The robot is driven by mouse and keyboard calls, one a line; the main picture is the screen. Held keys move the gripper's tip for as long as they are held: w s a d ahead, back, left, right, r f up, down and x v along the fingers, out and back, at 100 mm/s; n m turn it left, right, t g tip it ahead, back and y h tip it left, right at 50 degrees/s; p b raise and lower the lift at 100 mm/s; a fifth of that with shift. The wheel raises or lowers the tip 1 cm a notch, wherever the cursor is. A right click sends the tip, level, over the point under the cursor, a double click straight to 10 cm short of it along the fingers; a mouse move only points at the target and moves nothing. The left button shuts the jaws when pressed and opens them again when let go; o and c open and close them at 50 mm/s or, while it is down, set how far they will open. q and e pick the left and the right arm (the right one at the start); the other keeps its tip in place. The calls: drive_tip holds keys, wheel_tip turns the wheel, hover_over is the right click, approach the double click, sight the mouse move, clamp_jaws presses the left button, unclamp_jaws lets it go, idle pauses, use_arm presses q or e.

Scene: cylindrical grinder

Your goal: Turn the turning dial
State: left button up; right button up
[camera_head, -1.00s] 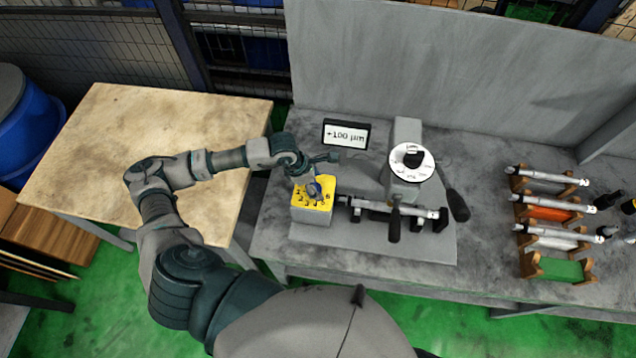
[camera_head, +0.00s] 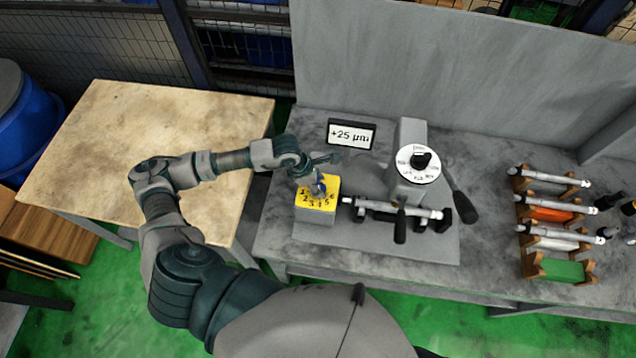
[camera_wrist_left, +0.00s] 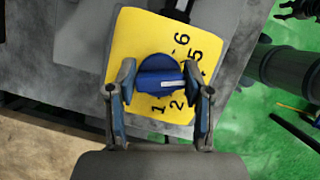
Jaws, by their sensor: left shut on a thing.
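The turning dial is a blue round knob (camera_wrist_left: 160,75) with a raised grip bar and a white mark. It sits on a yellow plate (camera_wrist_left: 130,40) with black numbers 1 to 6, on top of a grey box (camera_head: 313,216). My left gripper (camera_wrist_left: 160,82) is shut on the knob, one finger on each side. In the head view the left gripper (camera_head: 318,182) reaches the yellow plate from the upper left and partly hides the knob. A dark jointed shape at the top right of the wrist view may be my right gripper; I cannot tell.
A display (camera_head: 352,134) behind the box reads +25 µm. Right of the box, the grinder holds a metal shaft (camera_head: 385,207) and has a white round dial (camera_head: 418,164) and black levers. A rack with shafts (camera_head: 545,230) stands at right. The wooden table (camera_head: 150,140) at left is clear.

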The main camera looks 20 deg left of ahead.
use_arm(q)
drive_tip(key=shift+w+r, duration=0.2)
drive_tip(key=shift+w, duration=0.05)
idle(1.6)
drive_tip(key=o, duration=1)
drive_tip(key=shift+c, duration=0.2)
drive_tip(key=shift+o, duration=0.9)
drive_tip(key=shift+d+f, duration=0.1)
drive_tip(key=v, duration=1.2)
drive_tip(key=shift+f, duration=0.1)
